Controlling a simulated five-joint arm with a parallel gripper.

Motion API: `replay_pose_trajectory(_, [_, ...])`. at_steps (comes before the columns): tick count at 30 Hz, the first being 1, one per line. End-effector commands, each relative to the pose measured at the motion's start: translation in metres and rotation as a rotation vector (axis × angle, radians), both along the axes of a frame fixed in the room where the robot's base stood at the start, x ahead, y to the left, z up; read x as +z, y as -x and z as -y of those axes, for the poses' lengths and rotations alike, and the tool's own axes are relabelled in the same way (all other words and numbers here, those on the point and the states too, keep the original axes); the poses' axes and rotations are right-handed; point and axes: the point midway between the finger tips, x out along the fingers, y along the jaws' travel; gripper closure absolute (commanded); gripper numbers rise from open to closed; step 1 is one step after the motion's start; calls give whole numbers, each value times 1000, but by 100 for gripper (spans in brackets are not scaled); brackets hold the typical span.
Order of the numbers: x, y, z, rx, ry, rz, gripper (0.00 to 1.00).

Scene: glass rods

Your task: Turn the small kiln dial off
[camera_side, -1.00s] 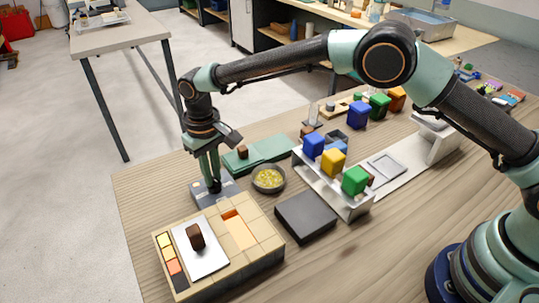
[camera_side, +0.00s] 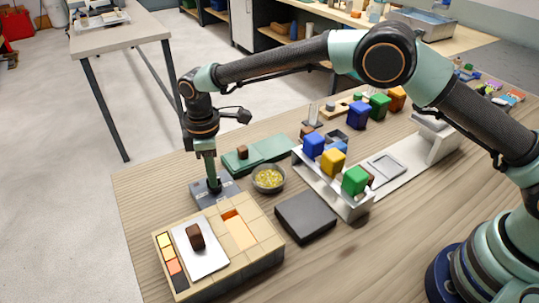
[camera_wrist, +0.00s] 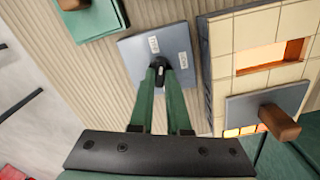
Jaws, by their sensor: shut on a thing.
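The small kiln dial is a dark knob (camera_wrist: 160,74) on a grey-blue plate (camera_wrist: 128,48) with two small white labels, whose text is too small to read. The plate (camera_side: 228,190) also shows in the side view, flat on the table behind the kiln. My gripper (camera_side: 213,184) points straight down over the plate, its fingers seen edge-on. In the wrist view my gripper (camera_wrist: 160,68) is shut on the knob, with a green finger on each side. The fingers hide much of the knob, so its exact pointing direction is unclear.
The tiled kiln (camera_side: 262,262) stands close in front, with a glowing opening and a metal plate (camera_side: 213,258) with a brown handle. A bowl of yellow bits (camera_side: 268,179), a dark slab (camera_side: 305,217) and a green mat (camera_side: 268,150) lie nearby. A block rack (camera_side: 345,204) stands right.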

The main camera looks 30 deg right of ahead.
Motion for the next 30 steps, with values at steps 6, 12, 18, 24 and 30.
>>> replay_pose_trajectory(6, [2,1,0,170,1,-2,100])
replay_pose_trajectory(12, [2,1,0,283,1,-2,100])
replay_pose_trajectory(18, [2,1,0,347,1,-2,100])
replay_pose_trajectory(24, [2,0,0,371,1,-2,100])
replay_pose_trajectory(30, [2,0,0,374,1,-2,100])
